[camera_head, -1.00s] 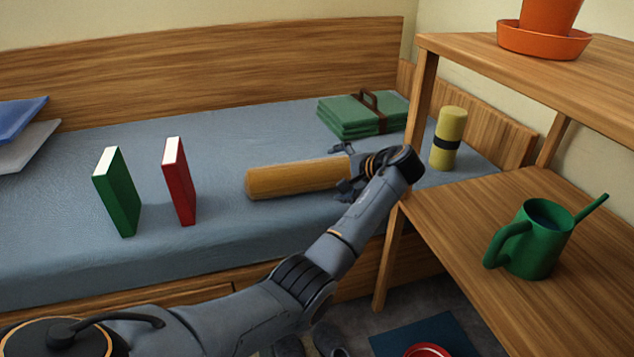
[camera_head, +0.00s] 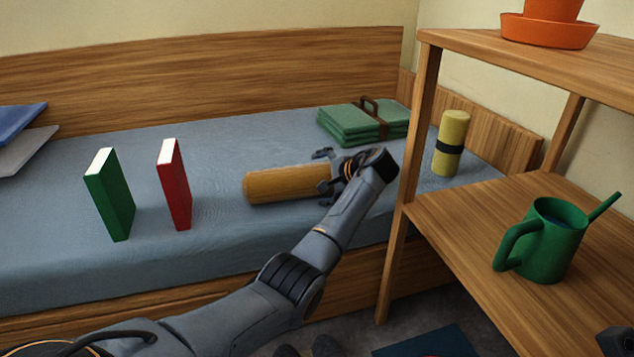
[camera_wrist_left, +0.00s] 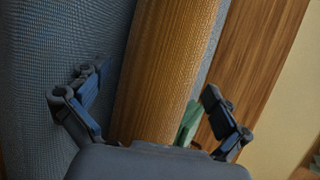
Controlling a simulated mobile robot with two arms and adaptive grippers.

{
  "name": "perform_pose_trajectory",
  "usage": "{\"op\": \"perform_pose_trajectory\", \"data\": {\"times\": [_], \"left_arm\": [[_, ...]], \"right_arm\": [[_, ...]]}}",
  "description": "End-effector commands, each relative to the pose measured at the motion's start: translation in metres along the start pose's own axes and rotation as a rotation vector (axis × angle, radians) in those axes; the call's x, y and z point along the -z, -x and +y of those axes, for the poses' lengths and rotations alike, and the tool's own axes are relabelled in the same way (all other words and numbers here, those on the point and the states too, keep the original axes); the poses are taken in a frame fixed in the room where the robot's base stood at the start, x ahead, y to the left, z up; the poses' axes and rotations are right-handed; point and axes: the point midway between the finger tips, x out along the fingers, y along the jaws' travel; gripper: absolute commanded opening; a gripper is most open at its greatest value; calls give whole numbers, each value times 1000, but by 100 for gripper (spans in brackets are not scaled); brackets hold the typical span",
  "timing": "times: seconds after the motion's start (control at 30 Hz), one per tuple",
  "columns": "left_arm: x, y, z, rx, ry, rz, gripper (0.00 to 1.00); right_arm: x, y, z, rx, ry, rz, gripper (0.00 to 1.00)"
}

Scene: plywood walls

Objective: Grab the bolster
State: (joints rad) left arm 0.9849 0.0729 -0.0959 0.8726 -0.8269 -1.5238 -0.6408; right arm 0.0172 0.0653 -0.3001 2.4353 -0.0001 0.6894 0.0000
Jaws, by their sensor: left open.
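The bolster (camera_head: 285,185) is a yellow-brown cylinder lying on its side on the blue-grey bed. In the left wrist view the bolster (camera_wrist_left: 165,70) runs lengthwise between the fingers. My left gripper (camera_head: 323,171) is open at the bolster's right end. In the left wrist view its fingers (camera_wrist_left: 150,88) stand on either side of the bolster, with gaps showing. The bolster's right end is partly hidden by the gripper. A dark piece, probably part of my right arm or gripper, shows at the lower right corner of the head view; its fingers cannot be made out.
A green book (camera_head: 111,194) and a red book (camera_head: 174,185) stand upright left of the bolster. Folded green cloth (camera_head: 350,125) lies behind it. A yellow roll (camera_head: 451,143) stands right. A wooden shelf (camera_head: 470,215) with a green watering can (camera_head: 550,240) is close to my arm.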

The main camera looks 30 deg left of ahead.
Motion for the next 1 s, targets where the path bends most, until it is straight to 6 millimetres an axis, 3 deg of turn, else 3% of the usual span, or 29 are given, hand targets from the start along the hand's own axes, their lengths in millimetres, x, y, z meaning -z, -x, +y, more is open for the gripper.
{"op": "perform_pose_trajectory", "data": {"times": [0.03, 0.37, 0.73, 1.0], "left_arm": [[0, 0, 0, 0, 0, 0, 100], [0, 0, 0, 0, 0, -1, 34], [-2, 5, -7, 2, 2, -1, 34], [-11, 28, -42, 4, 3, 0, 34]], "right_arm": [[0, 0, 0, 0, 0, 0, 40], [0, 0, 0, 0, 0, 0, 40], [2, -4, 0, -1, -1, 5, 40], [-2, 8, 2, -32, -10, -80, 40]]}}
